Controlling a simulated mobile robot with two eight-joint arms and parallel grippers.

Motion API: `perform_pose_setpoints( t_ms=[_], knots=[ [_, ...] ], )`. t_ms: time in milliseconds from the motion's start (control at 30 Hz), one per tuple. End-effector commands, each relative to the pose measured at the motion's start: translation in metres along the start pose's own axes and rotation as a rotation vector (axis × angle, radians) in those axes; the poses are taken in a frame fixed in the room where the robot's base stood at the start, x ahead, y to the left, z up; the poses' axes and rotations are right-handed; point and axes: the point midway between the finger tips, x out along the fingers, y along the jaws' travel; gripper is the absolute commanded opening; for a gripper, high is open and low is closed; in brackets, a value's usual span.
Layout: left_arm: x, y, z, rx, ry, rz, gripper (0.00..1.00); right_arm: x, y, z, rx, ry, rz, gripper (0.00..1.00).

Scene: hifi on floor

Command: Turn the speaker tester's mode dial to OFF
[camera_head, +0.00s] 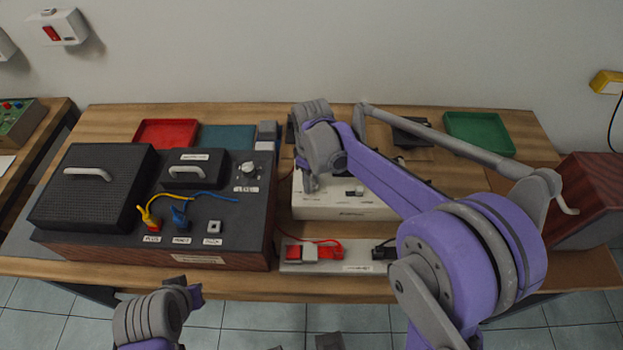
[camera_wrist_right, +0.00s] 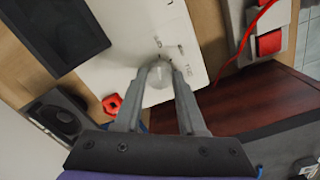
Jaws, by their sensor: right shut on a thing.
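The speaker tester (camera_head: 345,213) is a low white box in the middle of the bench, partly behind my right arm. My right gripper (camera_head: 309,186) points down at its left part. In the right wrist view the gripper (camera_wrist_right: 158,80) is shut on a pale round dial (camera_wrist_right: 158,88) that stands on the white panel (camera_wrist_right: 120,60). Small dark labels and marks lie around the dial, too blurred to read. In the head view the dial is hidden by the gripper. My left gripper (camera_head: 192,290) is in front of the bench, away from the tester; its jaws are unclear.
A dark wood-sided unit (camera_head: 100,240) with yellow and blue plugs and a LEVEL knob (camera_head: 247,168) stands at left. A strip with red clips (camera_head: 318,252) lies in front of the tester. Red (camera_head: 166,132) and green (camera_head: 478,134) trays sit behind. A wooden box (camera_head: 590,185) is right.

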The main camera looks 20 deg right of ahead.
Motion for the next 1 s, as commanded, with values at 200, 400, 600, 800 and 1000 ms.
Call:
perform_pose_setpoints(
  t_ms=[200, 400, 600, 800, 1000],
  knots=[
    [0.000, 0.000, 0.000, 0.000, 0.000, 0.000, 0.00, 0.000, 0.000, 0.000, 0.000, 0.000, 0.000, 0.69],
    [0.000, 0.000, 0.000, 0.000, 0.000, 0.000, 0.00, 0.000, 0.000, 0.000, 0.001, 0.000, 0.000, 0.69],
    [-0.001, 0.000, -0.001, 0.000, 0.000, 0.000, 0.00, -0.009, 0.000, 0.000, 0.001, 0.000, 0.000, 0.69],
    [-0.003, 0.000, -0.003, 0.000, 0.002, 0.000, 0.00, -0.045, 0.000, 0.000, 0.000, 0.000, 0.000, 0.69],
    [-0.006, 0.000, -0.005, 0.000, 0.003, 0.000, 0.00, -0.084, 0.000, 0.000, 0.000, 0.000, 0.000, 0.69]
  ],
)
